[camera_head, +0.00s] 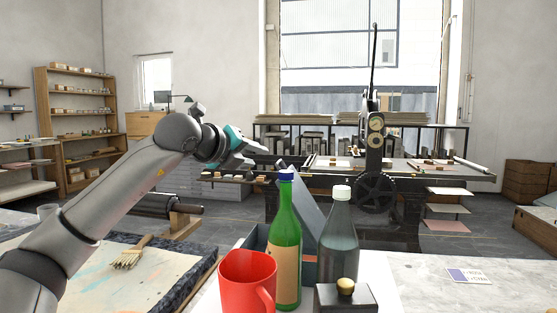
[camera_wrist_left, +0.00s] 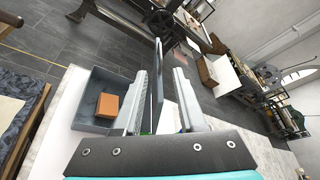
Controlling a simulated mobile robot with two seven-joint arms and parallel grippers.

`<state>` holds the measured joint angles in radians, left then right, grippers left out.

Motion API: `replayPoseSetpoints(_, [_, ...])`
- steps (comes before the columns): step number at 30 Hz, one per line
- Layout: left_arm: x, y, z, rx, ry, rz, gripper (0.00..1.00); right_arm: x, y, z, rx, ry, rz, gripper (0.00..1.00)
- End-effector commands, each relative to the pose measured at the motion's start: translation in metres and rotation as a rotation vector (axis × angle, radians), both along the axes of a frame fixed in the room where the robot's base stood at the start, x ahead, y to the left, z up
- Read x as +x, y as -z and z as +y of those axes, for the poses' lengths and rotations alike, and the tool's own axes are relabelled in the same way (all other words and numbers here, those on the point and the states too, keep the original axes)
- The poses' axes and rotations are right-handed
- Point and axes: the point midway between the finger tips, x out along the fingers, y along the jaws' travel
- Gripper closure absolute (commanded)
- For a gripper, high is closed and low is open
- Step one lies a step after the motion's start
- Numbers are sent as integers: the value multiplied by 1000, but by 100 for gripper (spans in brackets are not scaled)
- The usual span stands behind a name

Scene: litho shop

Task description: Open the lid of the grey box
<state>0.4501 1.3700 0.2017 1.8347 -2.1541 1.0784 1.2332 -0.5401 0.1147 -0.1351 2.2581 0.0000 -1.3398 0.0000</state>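The grey box (camera_head: 257,237) stands on the white surface behind the green bottle and is partly hidden by it. Its lid (camera_head: 313,207) is raised and tilted up in the head view. In the left wrist view the box (camera_wrist_left: 84,122) is open, with an orange block (camera_wrist_left: 107,105) inside. The lid (camera_wrist_left: 158,85) shows there nearly edge-on between the fingers of my left gripper (camera_wrist_left: 160,72). The fingers are apart, with gaps visible beside the lid; contact is unclear. In the head view my left gripper (camera_head: 268,160) is near the lid's upper edge. My right gripper is out of view.
A green bottle (camera_head: 287,230), a dark glass bottle (camera_head: 338,240), a red mug (camera_head: 248,283) and a black block with a gold knob (camera_head: 345,297) crowd the front of the box. A brush (camera_head: 131,252) lies on the left table. A press (camera_head: 376,185) stands behind.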

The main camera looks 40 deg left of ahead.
Motion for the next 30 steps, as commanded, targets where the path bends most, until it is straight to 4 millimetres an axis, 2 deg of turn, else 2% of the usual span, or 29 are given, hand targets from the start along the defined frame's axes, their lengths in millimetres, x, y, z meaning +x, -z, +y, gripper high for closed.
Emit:
replayPoseSetpoints(15, [47, 11, 9, -2, 3, -3, 60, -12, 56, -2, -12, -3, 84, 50])
replayPoseSetpoints(21, [73, 20, 15, -4, 3, -4, 60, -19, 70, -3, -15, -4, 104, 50])
replayPoseSetpoints(30, [105, 31, 23, -2, 2, -2, 60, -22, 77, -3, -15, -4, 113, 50])
